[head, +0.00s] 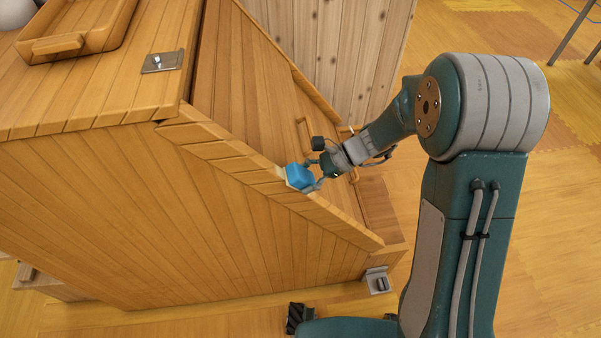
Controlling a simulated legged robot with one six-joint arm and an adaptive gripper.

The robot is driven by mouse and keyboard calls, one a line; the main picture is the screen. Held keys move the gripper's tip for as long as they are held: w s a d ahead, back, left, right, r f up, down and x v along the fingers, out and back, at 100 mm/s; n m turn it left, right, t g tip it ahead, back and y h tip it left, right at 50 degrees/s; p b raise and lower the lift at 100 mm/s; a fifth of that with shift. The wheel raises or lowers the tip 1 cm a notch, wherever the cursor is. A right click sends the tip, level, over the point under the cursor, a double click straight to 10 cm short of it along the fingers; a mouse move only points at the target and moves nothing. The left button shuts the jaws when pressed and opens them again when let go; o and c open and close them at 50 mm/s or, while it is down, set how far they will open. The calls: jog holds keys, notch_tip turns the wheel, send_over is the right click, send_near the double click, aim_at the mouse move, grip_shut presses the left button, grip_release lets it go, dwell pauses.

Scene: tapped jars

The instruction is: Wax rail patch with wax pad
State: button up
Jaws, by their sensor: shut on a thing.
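My gripper (316,176) is shut on a small blue block, the wax pad (298,176), in the middle of the head view. The pad is at the sloping wooden rail (238,153) of the large wooden cabinet. A small pale patch (281,173) shows on the rail at the pad's left edge. The rest of the patch, if it extends further, is hidden behind the pad. The pad appears to touch the rail, but the contact face is hidden.
A wooden tray (82,30) and a metal latch plate (162,62) are on the cabinet top. Another metal fitting (377,281) is at its lower right corner. A pale wooden panel (340,50) stands behind. Open floor (555,200) lies to the right.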

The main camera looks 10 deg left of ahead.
aim_at(323, 201)
jog(key=shift+w+d+f, duration=0.25)
jog(key=shift+d+f, duration=0.5)
jog(key=shift+f, duration=0.25)
jog(key=shift+w+d+f, duration=0.2)
jog(key=shift+d+f, duration=0.55)
jog(key=shift+f, duration=0.25)
jog(key=shift+w+d+f, duration=0.15)
jog(key=shift+d+f, duration=0.45)
jog(key=shift+f, duration=0.4)
jog(key=shift+w+d+f, duration=0.2)
jog(key=shift+d+f, duration=0.45)
jog(key=shift+f, duration=0.4)
jog(key=shift+w+d+f, duration=0.15)
jog(key=shift+d+f, duration=0.45)
jog(key=shift+f, duration=0.4)
jog(key=v, duration=0.6)
jog(key=shift+w+r, duration=0.1)
jog(key=shift+r, duration=0.05)
jog(key=v, duration=0.2)
jog(key=shift+d+r, duration=0.2)
jog(key=shift+d, duration=0.15)
jog(key=shift+a+f, duration=0.1)
